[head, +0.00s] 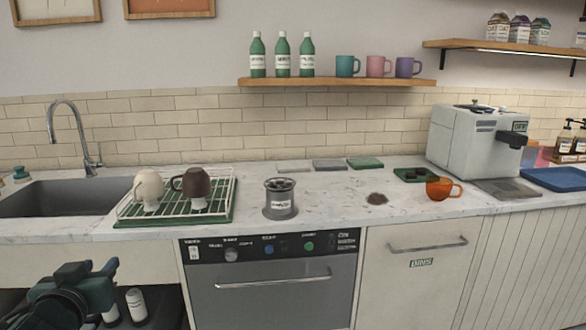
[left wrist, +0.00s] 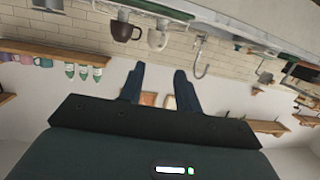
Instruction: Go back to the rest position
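My left gripper (head: 94,268) is low at the left of the head view, in front of the counter and below its top. In the left wrist view its two dark fingers (left wrist: 158,86) stand apart with nothing between them, so it is open and empty. That view is upside down and shows the wall and shelves beyond the fingers. My right gripper is in neither view.
The counter (head: 330,205) holds a sink (head: 50,200), a drying rack (head: 228,212) with two upturned mugs, a grey canister (head: 280,205), an orange cup (head: 440,190) and a coffee machine (head: 470,145). White bottles (head: 136,305) stand near my left gripper.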

